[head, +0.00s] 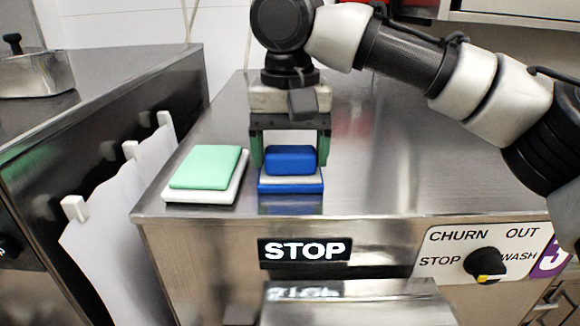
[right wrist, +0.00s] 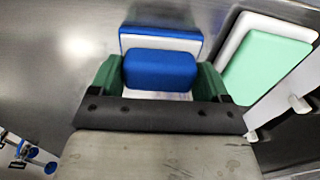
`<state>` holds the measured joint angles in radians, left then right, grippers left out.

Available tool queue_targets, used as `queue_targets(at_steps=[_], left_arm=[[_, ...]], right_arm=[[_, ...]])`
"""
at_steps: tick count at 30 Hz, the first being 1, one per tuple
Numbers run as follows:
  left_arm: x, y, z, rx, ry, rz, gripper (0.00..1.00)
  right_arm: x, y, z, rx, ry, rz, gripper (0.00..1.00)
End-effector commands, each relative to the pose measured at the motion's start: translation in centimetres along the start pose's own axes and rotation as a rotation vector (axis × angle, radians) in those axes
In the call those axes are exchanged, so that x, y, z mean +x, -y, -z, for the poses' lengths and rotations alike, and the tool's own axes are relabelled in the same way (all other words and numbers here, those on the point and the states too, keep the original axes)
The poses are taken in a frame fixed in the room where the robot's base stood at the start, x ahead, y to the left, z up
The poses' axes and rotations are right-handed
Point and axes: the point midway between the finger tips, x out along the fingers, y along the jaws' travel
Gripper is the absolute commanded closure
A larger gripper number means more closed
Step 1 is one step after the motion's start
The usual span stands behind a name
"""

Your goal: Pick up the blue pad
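The blue pad (head: 291,160) is a rounded block over a silver-topped blue holder (head: 290,186) near the front of the steel freezer top. My right gripper (head: 291,155) points down, with one green-lined finger on each side of the pad. In the right wrist view the blue pad (right wrist: 160,70) fills the space between the fingers of my right gripper (right wrist: 160,78). Any gap there is too small to make out, so I cannot tell whether they grip it. Whether the pad rests on the holder is also unclear. My left gripper is not in view.
A mint green pad (head: 208,167) lies on a white one (head: 237,186) to the left. The freezer front has a STOP plate (head: 304,249) and a dial (head: 486,264). A gap separates the left-hand counter (head: 90,75). The steel top right of the holder is clear.

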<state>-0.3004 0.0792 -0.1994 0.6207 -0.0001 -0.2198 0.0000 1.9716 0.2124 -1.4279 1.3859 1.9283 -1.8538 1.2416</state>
Motion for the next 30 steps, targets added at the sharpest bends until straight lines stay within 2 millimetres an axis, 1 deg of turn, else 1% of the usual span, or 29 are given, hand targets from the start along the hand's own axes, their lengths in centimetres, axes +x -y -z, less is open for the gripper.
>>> queue_targets(at_steps=[1, 5, 13, 17, 20, 24, 27, 30], left_arm=[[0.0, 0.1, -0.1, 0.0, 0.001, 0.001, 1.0], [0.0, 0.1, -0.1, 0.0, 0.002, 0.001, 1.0], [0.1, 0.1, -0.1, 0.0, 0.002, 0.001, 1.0], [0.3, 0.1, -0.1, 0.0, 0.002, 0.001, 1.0], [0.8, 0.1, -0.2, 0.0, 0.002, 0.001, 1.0], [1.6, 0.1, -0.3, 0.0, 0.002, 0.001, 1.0], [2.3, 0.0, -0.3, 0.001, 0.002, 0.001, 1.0], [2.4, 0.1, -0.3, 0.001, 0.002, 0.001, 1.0]], right_arm=[[0.0, 0.0, 0.0, 0.0, 0.0, 0.0, 0.31], [0.0, 0.0, 0.0, 0.0, 0.0, 0.0, 0.51], [-0.2, 0.0, 0.0, 0.0, -0.001, 0.0, 0.51], [-0.8, 0.1, 0.0, 0.0, -0.003, 0.002, 0.51], [-1.8, 0.1, 0.0, 0.0, -0.003, 0.003, 0.51], [-4.2, 0.0, -0.1, 0.0, -0.003, 0.003, 0.51], [-5.3, -1.9, -1.7, -0.001, -0.006, 0.002, 0.51], [-6.9, -3.5, -3.2, 0.003, -0.009, 0.0, 0.51]])
